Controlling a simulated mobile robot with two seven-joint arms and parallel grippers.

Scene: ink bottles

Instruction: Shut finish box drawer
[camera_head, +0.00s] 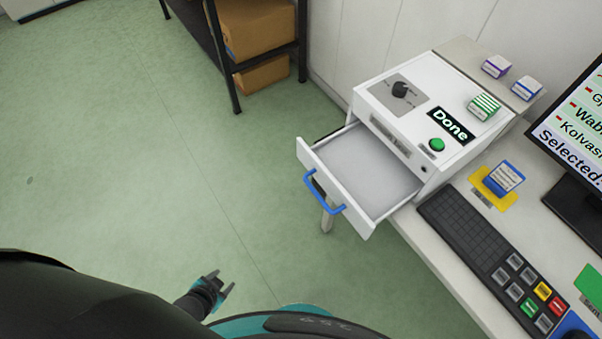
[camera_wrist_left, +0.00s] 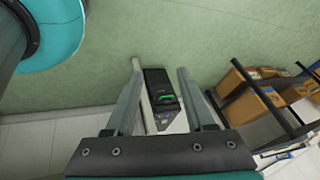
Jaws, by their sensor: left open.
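The finish box (camera_head: 420,125) is a white box on the table with a dark knob, a green button and a "Done" label. Its drawer (camera_head: 366,172) is pulled out toward the lower left and looks empty. The drawer has a blue handle (camera_head: 324,193) on its front. My left gripper (camera_head: 222,285) is open and empty, below and left of the drawer, well apart from the handle. In the left wrist view its two fingers (camera_wrist_left: 158,75) are spread, with the floor and a dark object beyond them. My right gripper is not in view.
Small ink boxes stand on and behind the finish box, one green-striped (camera_head: 484,106). A blue-and-white box (camera_head: 503,178) sits on a yellow pad. A keyboard (camera_head: 480,245) and a monitor (camera_head: 575,135) are at the right. A shelf (camera_head: 225,50) holds cardboard boxes. The floor left of the drawer is clear.

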